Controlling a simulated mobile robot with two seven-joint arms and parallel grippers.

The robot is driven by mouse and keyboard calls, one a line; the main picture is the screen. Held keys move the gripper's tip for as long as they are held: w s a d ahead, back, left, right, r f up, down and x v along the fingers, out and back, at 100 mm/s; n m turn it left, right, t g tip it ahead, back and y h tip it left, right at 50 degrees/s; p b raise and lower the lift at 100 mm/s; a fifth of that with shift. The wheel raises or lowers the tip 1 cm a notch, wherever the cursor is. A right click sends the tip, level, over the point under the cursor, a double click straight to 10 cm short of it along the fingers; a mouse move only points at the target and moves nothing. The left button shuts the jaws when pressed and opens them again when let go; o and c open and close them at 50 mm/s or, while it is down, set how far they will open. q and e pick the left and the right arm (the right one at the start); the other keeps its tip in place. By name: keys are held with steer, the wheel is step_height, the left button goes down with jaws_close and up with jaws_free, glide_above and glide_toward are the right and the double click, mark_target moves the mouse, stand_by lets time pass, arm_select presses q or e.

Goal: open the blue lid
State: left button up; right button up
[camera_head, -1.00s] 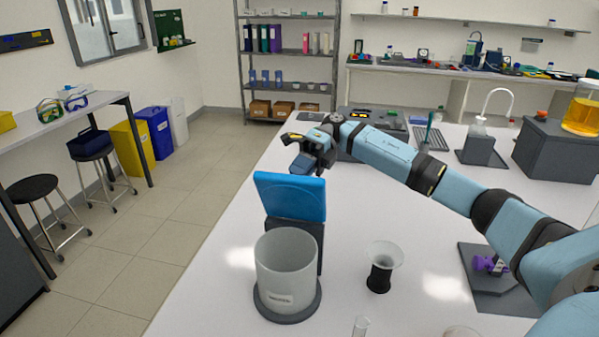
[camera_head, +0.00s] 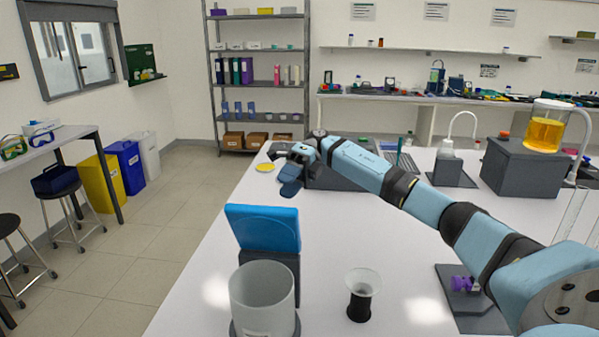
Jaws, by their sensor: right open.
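The blue lid (camera_head: 262,229) stands swung up, leaning slightly back, on a dark hinge post (camera_head: 285,262) behind the grey-white container (camera_head: 262,300). The container's mouth is uncovered, and its lower part is cut off by the bottom edge of the view. My right arm reaches in from the right. My right gripper (camera_head: 290,180) is open and empty, beyond the lid and apart from it. My left gripper is not in view.
A dark hourglass-shaped holder with a clear funnel top (camera_head: 361,294) stands right of the container. A yellow disc (camera_head: 265,167) lies near the far left table edge. A grey block with an amber flask (camera_head: 543,135) stands at the right. The white table between is mostly clear.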

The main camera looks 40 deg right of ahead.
steer(key=v, duration=0.7)
steer(key=shift+b, duration=0.3)
